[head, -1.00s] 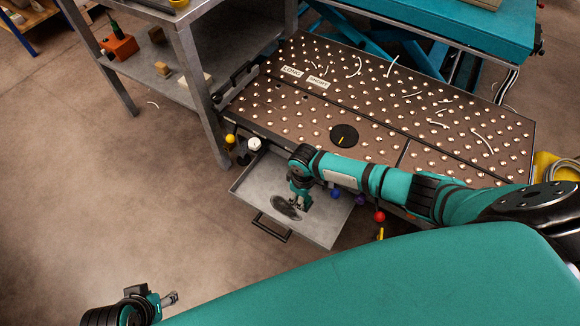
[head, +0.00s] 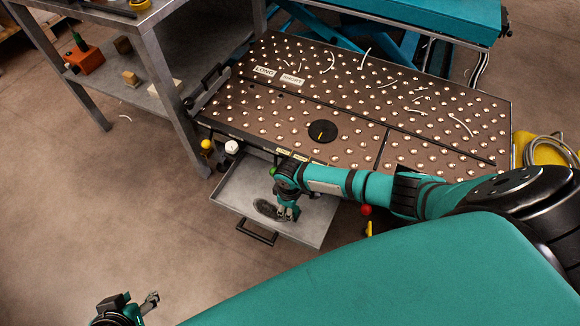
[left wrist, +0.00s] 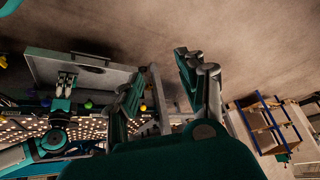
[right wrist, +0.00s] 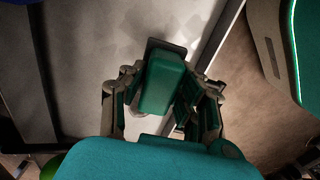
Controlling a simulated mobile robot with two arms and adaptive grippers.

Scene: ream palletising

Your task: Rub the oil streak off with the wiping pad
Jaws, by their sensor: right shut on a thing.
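A dark oil streak (head: 267,208) lies on the grey floor of the pulled-out drawer (head: 240,190). My right gripper (head: 287,214) is low over the drawer, just right of the streak and overlapping its edge in the picture. In the right wrist view it is shut on the wiping pad (right wrist: 163,84), a green block with a dark base. Whether the pad touches the drawer floor I cannot tell. The streak does not show clearly there. My left gripper (head: 151,302) is open and empty, off to the left over the bare floor; its spread fingers show in the left wrist view (left wrist: 158,78).
The drawer's black handle (head: 257,232) faces the front. Behind it stands the studded table (head: 360,105) with LONG and SHORT labels. A grey shelf unit (head: 160,70) stands at the left. Coloured knobs, including a red one (head: 366,210), line the table's front edge.

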